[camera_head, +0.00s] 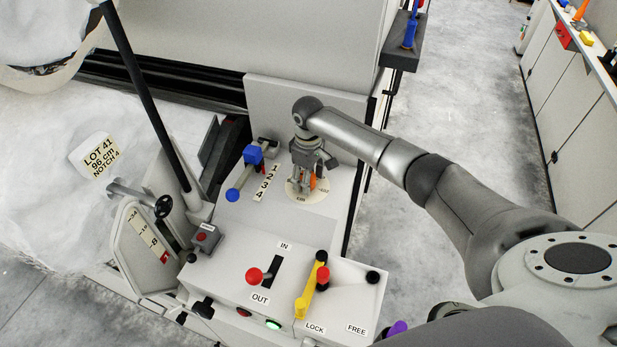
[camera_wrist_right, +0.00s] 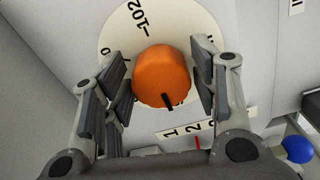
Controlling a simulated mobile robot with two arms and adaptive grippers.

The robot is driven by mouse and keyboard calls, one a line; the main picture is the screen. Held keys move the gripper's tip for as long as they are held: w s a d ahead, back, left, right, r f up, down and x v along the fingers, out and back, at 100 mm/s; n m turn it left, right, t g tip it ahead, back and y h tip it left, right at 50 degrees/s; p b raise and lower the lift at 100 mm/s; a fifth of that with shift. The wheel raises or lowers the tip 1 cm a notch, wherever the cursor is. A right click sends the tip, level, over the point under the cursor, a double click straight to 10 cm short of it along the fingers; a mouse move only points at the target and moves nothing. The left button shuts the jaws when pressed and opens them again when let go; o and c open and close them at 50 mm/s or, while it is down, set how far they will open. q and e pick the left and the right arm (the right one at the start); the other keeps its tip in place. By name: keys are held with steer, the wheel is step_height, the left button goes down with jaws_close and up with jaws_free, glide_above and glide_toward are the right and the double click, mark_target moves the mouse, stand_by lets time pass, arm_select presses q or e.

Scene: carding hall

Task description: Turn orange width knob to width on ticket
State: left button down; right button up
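The orange width knob (camera_wrist_right: 162,72) stands on a round cream dial (camera_wrist_right: 118,42) and has a black pointer mark at its lower side in the right wrist view. In the head view, my right gripper (camera_head: 304,182) points down over the dial and hides most of the knob (camera_head: 313,182). The ticket (camera_head: 98,156) reads LOT 41, 96 cm, NOTCH 4. My left gripper is not in view.
A blue-handled lever (camera_head: 253,154) with a 1 to 4 scale stands left of the dial. A red-knobbed IN/OUT lever (camera_head: 254,275) and a yellow LOCK/FREE lever (camera_head: 309,290) are on the front panel. The floor right of the machine is clear.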

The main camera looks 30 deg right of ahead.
steer(key=shift+o, duration=0.4)
steer(key=shift+r, duration=0.15)
step_height(320, 180, up, 12)
steer(key=shift+f, duration=0.2)
stand_by(0.5)
